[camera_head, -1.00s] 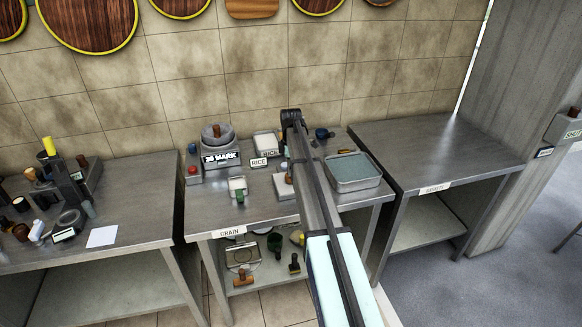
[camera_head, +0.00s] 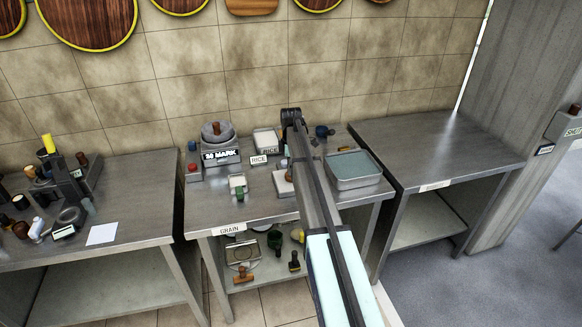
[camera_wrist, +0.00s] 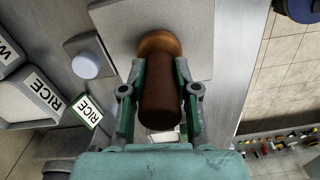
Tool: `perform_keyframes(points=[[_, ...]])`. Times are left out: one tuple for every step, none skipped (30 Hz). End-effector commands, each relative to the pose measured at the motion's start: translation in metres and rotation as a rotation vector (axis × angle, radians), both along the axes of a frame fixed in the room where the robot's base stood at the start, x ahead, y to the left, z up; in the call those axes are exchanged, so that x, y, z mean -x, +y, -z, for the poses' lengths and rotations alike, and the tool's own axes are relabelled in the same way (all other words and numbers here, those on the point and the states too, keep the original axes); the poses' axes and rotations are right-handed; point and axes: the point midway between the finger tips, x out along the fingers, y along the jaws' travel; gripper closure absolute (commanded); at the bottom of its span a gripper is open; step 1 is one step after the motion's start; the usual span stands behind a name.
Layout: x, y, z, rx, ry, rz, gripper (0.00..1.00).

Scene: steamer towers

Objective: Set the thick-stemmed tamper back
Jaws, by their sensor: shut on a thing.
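The tamper (camera_wrist: 161,92) has a thick dark-brown stem and a rounded orange-brown part at its far end. My gripper (camera_wrist: 160,92) is shut on the stem, one green-edged finger on each side. The orange-brown end lies over a flat pale grey block (camera_wrist: 200,28) in the wrist view; I cannot tell whether it touches. In the head view the pale block (camera_head: 283,184) is on the middle table, partly behind my arm, and my gripper is hidden there.
A pale round knob (camera_wrist: 86,65) is left of the block. The right table (camera_head: 440,150) is clear.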

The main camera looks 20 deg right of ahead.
Motion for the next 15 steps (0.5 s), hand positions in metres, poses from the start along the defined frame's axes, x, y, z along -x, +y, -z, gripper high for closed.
perform_keyframes(points=[[-0.0001,0.0000,0.0008,0.000,0.000,0.000,1.00],[-0.0001,0.0000,0.0012,0.000,0.000,0.000,1.00],[-0.0001,0.0000,0.0018,0.000,0.000,0.000,1.00],[-0.0001,0.0000,0.0022,0.000,0.000,0.000,1.00],[-0.0001,0.0000,0.0026,0.000,0.000,0.000,1.00],[-0.0001,0.0000,0.0031,0.000,0.000,0.000,1.00],[0.0000,0.0000,0.0035,0.000,0.000,0.000,1.00],[-0.0001,0.0000,0.0032,0.000,0.000,0.000,0.63],[-0.0001,0.0000,0.0031,0.000,0.000,0.000,0.49],[-0.0001,0.0000,0.0031,0.000,0.000,0.000,0.41],[-0.0001,0.0000,0.0031,0.000,0.000,0.000,0.41],[-0.0001,0.0000,0.0032,0.000,0.000,0.000,0.41],[-0.0001,0.0000,0.0032,0.000,0.000,0.000,0.41],[-0.0001,0.0000,0.0032,0.000,0.000,0.000,0.41],[0.0000,0.0000,0.0032,0.000,0.000,0.000,0.41]])
